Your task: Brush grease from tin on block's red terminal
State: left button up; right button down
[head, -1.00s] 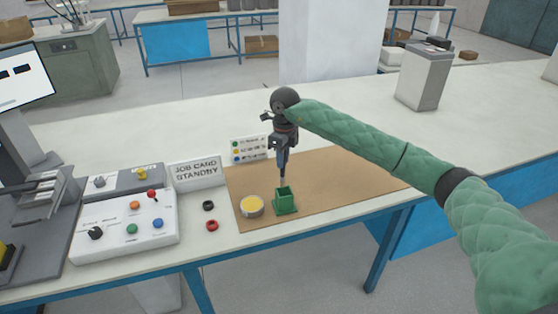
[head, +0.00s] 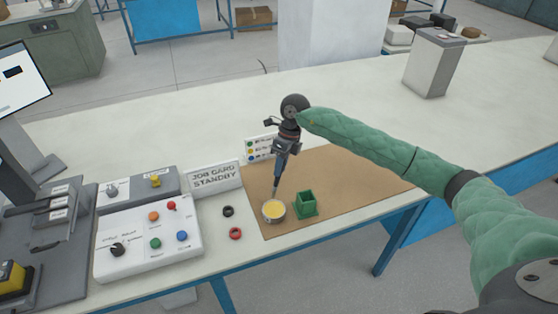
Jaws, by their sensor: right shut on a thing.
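My right gripper (head: 284,151) is shut on a slim brush (head: 275,188) that points down, slightly tilted. The brush's lower end is at the round tin (head: 274,217) of yellow grease; I cannot tell whether it touches the grease. The green square holder (head: 306,207) stands just right of the tin and looks empty. The pale grey block (head: 432,66) stands upright at the back right of the bench, with a dark top; its terminals are too small to tell apart surely. My left gripper is not in view.
The tin and holder stand on a brown mat (head: 345,180). A black ring (head: 228,211) and a red ring (head: 235,233) lie left of it. A button panel (head: 150,238) and a job card sign (head: 215,178) are further left. The bench between mat and block is clear.

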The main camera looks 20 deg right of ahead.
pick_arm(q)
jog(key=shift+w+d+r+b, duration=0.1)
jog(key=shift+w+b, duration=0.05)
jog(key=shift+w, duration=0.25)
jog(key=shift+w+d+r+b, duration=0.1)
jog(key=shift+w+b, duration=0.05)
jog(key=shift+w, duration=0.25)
pick_arm(e)
jog(key=shift+f, duration=2.95)
pick_arm(q)
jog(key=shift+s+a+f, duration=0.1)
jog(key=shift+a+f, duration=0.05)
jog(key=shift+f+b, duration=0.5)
jog(key=shift+b, duration=0.05)
pick_arm(e)
jog(key=shift+f, duration=0.6)
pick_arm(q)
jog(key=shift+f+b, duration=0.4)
pick_arm(e)
jog(key=shift+s+f, duration=0.1)
jog(key=shift+s, duration=0.05)
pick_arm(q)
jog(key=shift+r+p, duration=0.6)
pick_arm(e)
jog(key=shift+r, duration=3.6)
